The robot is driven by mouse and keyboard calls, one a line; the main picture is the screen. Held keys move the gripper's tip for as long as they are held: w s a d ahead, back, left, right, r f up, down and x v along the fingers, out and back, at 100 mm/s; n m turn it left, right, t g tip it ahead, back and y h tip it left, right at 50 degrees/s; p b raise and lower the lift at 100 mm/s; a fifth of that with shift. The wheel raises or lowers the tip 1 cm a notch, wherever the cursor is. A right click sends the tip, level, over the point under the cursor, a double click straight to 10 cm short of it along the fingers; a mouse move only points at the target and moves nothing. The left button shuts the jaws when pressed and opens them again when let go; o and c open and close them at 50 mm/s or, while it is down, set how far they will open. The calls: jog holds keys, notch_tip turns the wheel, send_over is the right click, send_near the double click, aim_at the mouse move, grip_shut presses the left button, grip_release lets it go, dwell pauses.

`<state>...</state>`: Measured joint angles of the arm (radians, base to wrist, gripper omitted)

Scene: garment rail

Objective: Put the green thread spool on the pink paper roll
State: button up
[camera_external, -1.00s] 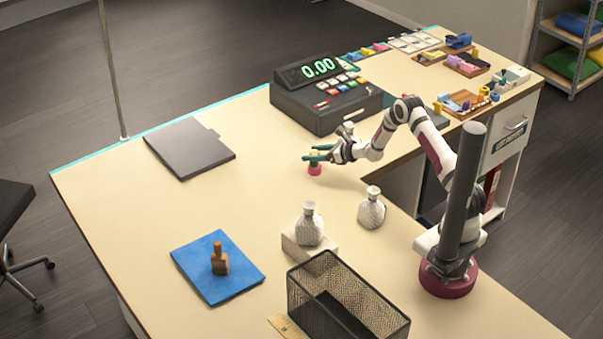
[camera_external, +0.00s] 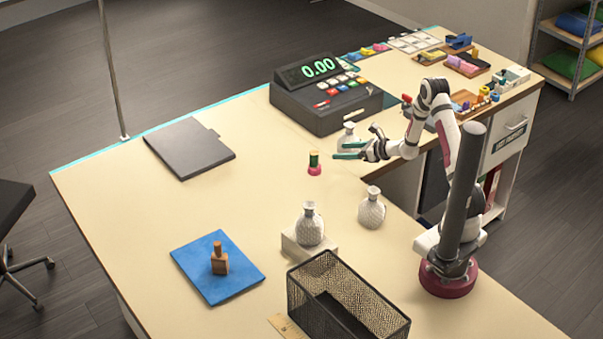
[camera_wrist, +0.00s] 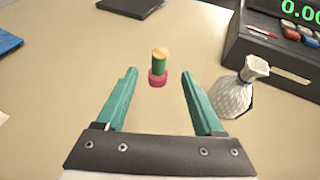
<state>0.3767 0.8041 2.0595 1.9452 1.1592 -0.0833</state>
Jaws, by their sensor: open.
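The green thread spool (camera_external: 314,158) stands upright on top of the pink paper roll (camera_external: 314,170) on the table. In the wrist view the green spool (camera_wrist: 159,62), with its tan top, rests on the pink roll (camera_wrist: 157,78), ahead of and between my fingers. My gripper (camera_external: 353,143) is open and empty, to the right of the spool and apart from it. Its two teal fingers also show in the wrist view (camera_wrist: 160,85).
A white patterned vase (camera_wrist: 236,92) stands close to my right finger in the wrist view. The black cash register (camera_external: 325,100) is behind. Two more vases (camera_external: 371,208) (camera_external: 310,226) and a wire mesh basket (camera_external: 345,295) stand nearer the front.

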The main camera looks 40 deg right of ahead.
jog(key=s+a+r+n+g+y, duration=0.6)
jog(key=s+a+r+n+g, duration=0.2)
jog(key=s+a+r+n, duration=0.8)
jog(key=s+a+f+n+g+h, duration=0.2)
jog(key=s+n+g, duration=0.15)
jog(key=s, duration=0.65)
jog(key=s+d+f+n+g+h, duration=0.1)
jog(key=s+d+f+n+h, duration=0.1)
jog(key=s+d+n+h, duration=0.4)
jog(key=s+d+h, duration=0.1)
jog(key=s+d, duration=0.3)
jog(key=s, duration=0.2)
jog(key=shift+s+n, duration=0.1)
jog(key=shift+n, duration=0.15)
